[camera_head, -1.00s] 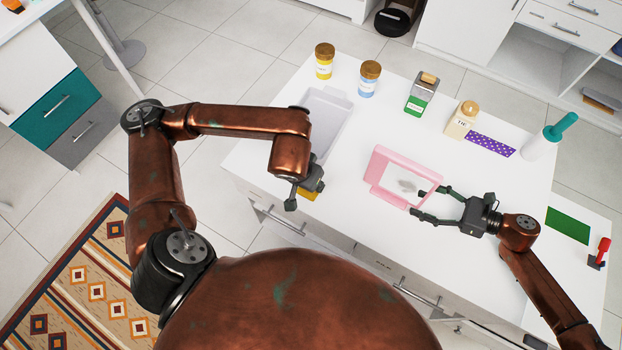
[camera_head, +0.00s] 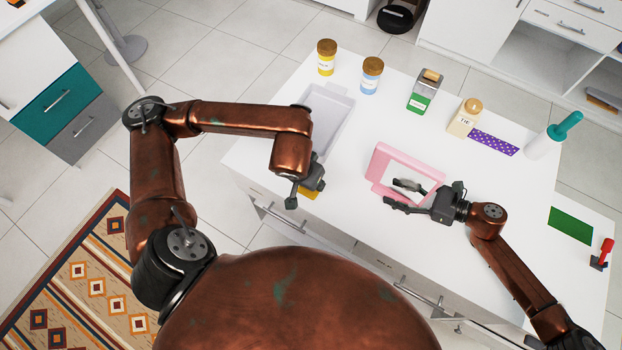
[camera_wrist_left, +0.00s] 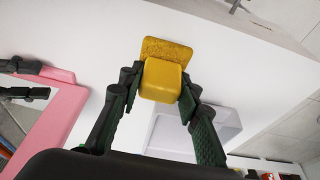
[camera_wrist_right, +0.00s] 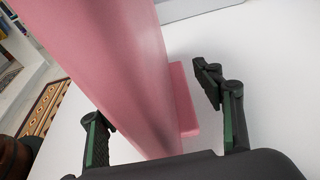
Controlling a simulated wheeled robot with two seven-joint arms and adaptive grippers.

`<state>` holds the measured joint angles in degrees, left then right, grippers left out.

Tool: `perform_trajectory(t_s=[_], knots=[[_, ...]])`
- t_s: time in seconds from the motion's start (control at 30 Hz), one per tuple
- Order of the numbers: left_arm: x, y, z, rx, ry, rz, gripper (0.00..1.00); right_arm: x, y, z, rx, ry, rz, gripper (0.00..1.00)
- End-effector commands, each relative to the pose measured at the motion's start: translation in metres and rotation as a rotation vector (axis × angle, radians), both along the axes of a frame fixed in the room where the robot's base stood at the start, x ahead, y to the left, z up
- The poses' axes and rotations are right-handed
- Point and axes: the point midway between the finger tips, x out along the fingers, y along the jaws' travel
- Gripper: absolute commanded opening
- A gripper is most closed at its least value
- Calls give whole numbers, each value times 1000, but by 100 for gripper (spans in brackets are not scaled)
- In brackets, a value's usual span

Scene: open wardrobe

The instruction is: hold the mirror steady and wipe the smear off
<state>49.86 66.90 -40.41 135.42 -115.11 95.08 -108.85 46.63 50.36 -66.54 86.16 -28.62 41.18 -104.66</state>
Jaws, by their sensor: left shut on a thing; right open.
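The pink-framed mirror (camera_head: 381,163) stands tilted on the white worktop. Its glass is partly covered by my right gripper, and I cannot make out the smear. My left gripper (camera_wrist_left: 158,88) is shut on a yellow sponge-like block (camera_wrist_left: 162,78), left of the mirror near the counter's front edge. The mirror's pink frame (camera_wrist_left: 62,108) also shows in the left wrist view.
A grey tray (camera_head: 329,112) lies behind my left gripper. Two jars (camera_head: 326,58), a green-labelled container (camera_head: 425,92), a tin (camera_head: 464,118), a purple dotted cloth (camera_head: 493,142) and a teal-topped bottle (camera_head: 552,136) line the back. A green mat (camera_head: 570,225) lies right.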

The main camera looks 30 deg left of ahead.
Motion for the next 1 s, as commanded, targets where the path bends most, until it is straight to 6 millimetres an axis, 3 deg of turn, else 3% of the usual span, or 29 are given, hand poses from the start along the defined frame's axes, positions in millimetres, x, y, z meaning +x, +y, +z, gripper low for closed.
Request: perform_trajectory(t_s=[0.07, 0.87, 1.0], knots=[[0, 0, 0, 0, 0, 0, 12, 0, 0, 0, 0, 0, 0, 61], [0, 0, 0, 0, 0, 0, 12, 0, 0, 0, 0, 0, 0, 6], [0, 0, 0, 0, 0, 0, 12, 0, 0, 0, 0, 0, 0, 5]])
